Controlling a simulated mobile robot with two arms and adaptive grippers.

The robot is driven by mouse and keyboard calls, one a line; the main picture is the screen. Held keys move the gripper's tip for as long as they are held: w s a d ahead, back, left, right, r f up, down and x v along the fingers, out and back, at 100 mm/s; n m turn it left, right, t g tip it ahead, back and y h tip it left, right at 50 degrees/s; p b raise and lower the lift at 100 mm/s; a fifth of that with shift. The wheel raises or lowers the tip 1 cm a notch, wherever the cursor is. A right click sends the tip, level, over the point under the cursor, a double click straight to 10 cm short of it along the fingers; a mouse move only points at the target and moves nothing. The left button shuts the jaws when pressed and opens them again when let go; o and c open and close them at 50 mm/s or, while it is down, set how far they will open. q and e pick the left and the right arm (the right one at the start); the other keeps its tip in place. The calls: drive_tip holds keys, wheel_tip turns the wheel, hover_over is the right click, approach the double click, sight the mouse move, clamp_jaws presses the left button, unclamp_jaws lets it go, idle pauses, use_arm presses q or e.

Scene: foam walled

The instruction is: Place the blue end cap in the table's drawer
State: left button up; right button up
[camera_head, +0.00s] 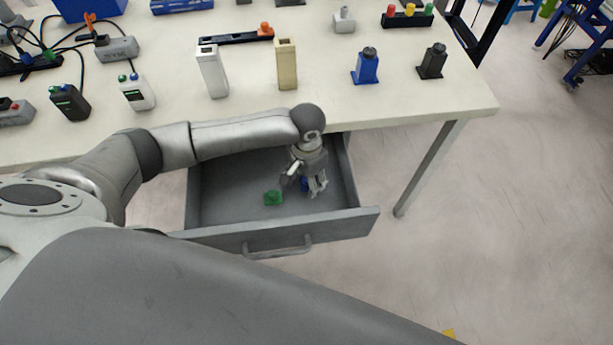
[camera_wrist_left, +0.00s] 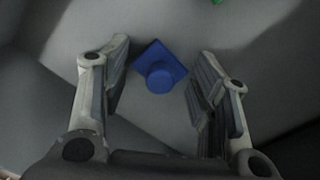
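The table's drawer (camera_head: 225,190) is pulled open below the table's front edge. The blue end cap (camera_head: 304,184) is in the drawer, partly hidden by my left gripper. The left wrist view shows it as a square blue base with a round knob (camera_wrist_left: 160,78), seemingly on the grey drawer floor. My left gripper (camera_head: 306,187) reaches down into the drawer over the cap. Its fingers are spread on both sides of the cap, with a visible gap on each side (camera_wrist_left: 160,85). My right gripper is not in view.
A green part (camera_head: 273,198) lies on the drawer floor left of my gripper. The drawer front (camera_head: 340,228) has a handle. The table (camera_head: 440,95) above holds a blue bottle-like block (camera_head: 366,67), a black one (camera_head: 432,62), tall boxes and several cabled parts. The left of the drawer floor is bare.

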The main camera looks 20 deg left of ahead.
use_arm(q)
drive_tip(key=shift+o, duration=0.3)
drive_tip(key=shift+r, duration=0.15)
wheel_tip(320, 180, up, 12)
drive_tip(key=p, duration=0.1)
idle(0.7)
